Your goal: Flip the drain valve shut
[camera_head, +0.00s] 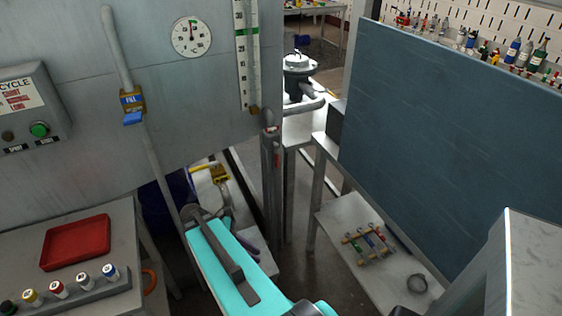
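A brass valve body (219,174) with a yellow lever shows low behind the grey panel's lower edge. The lever points left, roughly level, and its far end meets the panel's edge. This may be the drain valve; its label is too small to read. My teal arm reaches up from the bottom middle, and its far end is just below this valve. Dark grey parts at the arm's far end may belong to my gripper, but I cannot make out its fingers. I see nothing held.
A valve labelled FILL (132,104) with a blue handle sits on a pipe on the panel. A red handle (277,155) is on a grey post. A bench with a red tray (76,242) stands at left. A dark blue board (450,140) blocks the right.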

